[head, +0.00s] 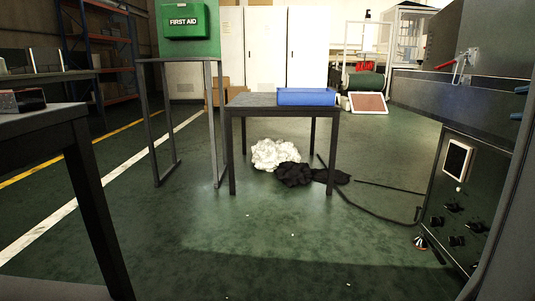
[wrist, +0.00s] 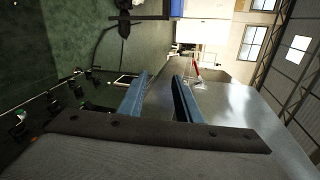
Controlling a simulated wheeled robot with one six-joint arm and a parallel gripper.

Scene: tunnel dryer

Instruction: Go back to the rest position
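My gripper (wrist: 161,78) shows in the wrist view as two blue fingers with a clear gap between them. It is open, and nothing is between the fingers. In the head view the blue fingertips of my gripper (head: 518,103) just enter at the right edge, in front of the dryer's dark side. The dryer (head: 415,95) stands at the right with a red-handled lever (head: 447,64) on it. The lever also shows in the wrist view (wrist: 196,72), beyond the fingers.
A control panel (head: 455,195) with knobs stands close at right. A small table (head: 250,99) bears a blue item (head: 306,97), with white (head: 276,154) and black cloth (head: 294,174) below. A cable (head: 365,208) lies on the floor. A dark table (head: 40,120) stands left. The front floor is mostly clear.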

